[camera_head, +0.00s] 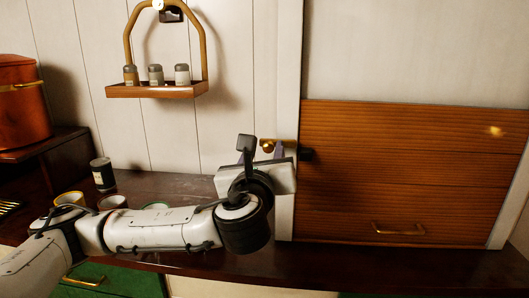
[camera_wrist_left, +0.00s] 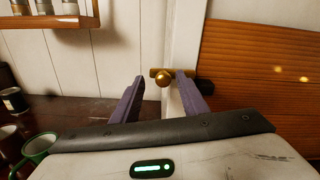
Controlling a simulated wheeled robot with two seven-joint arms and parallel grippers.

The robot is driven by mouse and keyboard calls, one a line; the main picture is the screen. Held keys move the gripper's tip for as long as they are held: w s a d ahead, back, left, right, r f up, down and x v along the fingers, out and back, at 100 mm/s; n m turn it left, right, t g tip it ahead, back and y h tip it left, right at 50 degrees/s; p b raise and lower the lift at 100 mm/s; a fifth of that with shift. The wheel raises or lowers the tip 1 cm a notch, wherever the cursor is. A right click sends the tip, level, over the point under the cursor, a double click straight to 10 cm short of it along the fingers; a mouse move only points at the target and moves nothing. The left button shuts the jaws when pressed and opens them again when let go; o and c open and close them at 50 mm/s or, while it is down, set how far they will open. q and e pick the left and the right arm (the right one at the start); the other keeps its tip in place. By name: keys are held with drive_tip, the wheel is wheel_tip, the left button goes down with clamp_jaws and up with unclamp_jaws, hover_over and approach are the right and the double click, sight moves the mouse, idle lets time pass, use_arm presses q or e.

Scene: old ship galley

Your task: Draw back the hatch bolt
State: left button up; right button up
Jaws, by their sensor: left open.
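The hatch bolt (camera_head: 267,146) is a short brass rod with a round knob on the white post left of the wooden hatch (camera_head: 400,165). In the left wrist view its brass knob (camera_wrist_left: 163,79) shows between the two purple fingertips, nearer the right one. A dark fitting (camera_head: 306,154) sits at the hatch's left edge, in line with the bolt. My left gripper (camera_head: 261,151) is open in front of the bolt. I cannot tell whether a finger touches the knob. The right finger hides part of the rod. My right gripper is not in view.
A hanging wooden shelf (camera_head: 157,91) with several small jars is up and to the left. A dark counter (camera_head: 350,267) runs below, with a can (camera_head: 103,174) and mugs at left. A brass handle (camera_head: 398,230) is low on the hatch.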

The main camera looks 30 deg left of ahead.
use_arm(q)
drive_tip(key=p+v, duration=0.2)
drive_tip(key=v, duration=0.8)
drive_tip(key=shift+s+p, duration=0.15)
drive_tip(key=shift+p, duration=0.25)
drive_tip(key=w+d+f+n+g+h, duration=0.15)
drive_tip(key=d+f+n+h, duration=0.45)
drive_tip(key=f, duration=0.7)
drive_tip(key=d+f+n+g+h, duration=0.25)
drive_tip(key=d+f, duration=0.45)
drive_tip(key=f, duration=0.6)
drive_tip(key=s+a+f+n+g+h, duration=0.1)
drive_tip(key=s+f+n+g+h, duration=0.1)
drive_tip(key=s+f+n, duration=1.6)
wheel_tip(320, 180, down, 5)
drive_tip(key=shift+s+a+f+g, duration=0.1)
drive_tip(key=shift+s+a+g, duration=0.15)
drive_tip(key=shift+s+g, duration=0.45)
